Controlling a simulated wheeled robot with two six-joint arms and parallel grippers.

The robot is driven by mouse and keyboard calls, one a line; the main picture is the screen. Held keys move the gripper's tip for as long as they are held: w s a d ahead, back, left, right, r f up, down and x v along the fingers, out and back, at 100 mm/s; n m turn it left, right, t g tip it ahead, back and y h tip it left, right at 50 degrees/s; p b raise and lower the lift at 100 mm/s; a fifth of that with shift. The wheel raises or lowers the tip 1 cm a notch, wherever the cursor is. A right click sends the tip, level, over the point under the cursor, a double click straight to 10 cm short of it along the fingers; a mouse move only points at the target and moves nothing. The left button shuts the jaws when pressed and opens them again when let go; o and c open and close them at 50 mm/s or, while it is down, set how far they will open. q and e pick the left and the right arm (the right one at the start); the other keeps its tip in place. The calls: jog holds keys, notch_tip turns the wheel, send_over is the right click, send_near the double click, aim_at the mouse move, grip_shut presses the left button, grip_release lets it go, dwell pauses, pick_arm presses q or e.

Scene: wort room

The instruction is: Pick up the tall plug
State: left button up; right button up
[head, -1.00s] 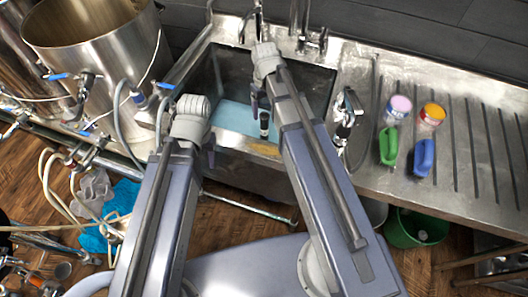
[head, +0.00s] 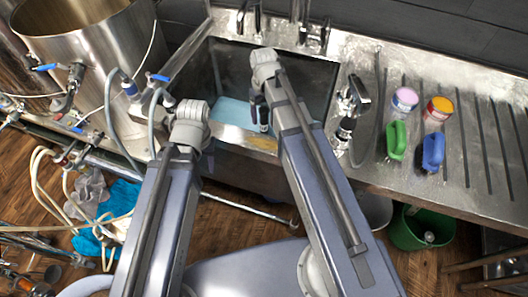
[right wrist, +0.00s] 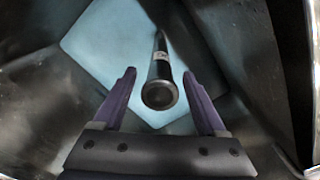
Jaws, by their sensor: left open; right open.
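The tall plug (head: 264,119) is a dark, slim upright cylinder with a pale label, standing in the sink on a light blue patch. In the right wrist view the plug (right wrist: 160,80) shows from above, its round dark end towards me. My right gripper (head: 258,108) is over the sink, open. In its wrist view the two purple fingers (right wrist: 163,95) stand either side of the plug's near end, with gaps on both sides. In the head view the fingers partly hide the plug. My left gripper (head: 207,162) is empty at the sink's front left edge.
The steel sink walls (head: 305,85) surround the right gripper. Taps (head: 312,35) stand behind, and a spray tap (head: 350,105) at the right. A large pot (head: 80,50) stands left.

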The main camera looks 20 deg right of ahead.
notch_tip(320, 180, down, 2)
jog(key=shift+f+b, duration=0.15)
jog(key=shift+b, duration=0.5)
grip_shut()
dwell(0.9)
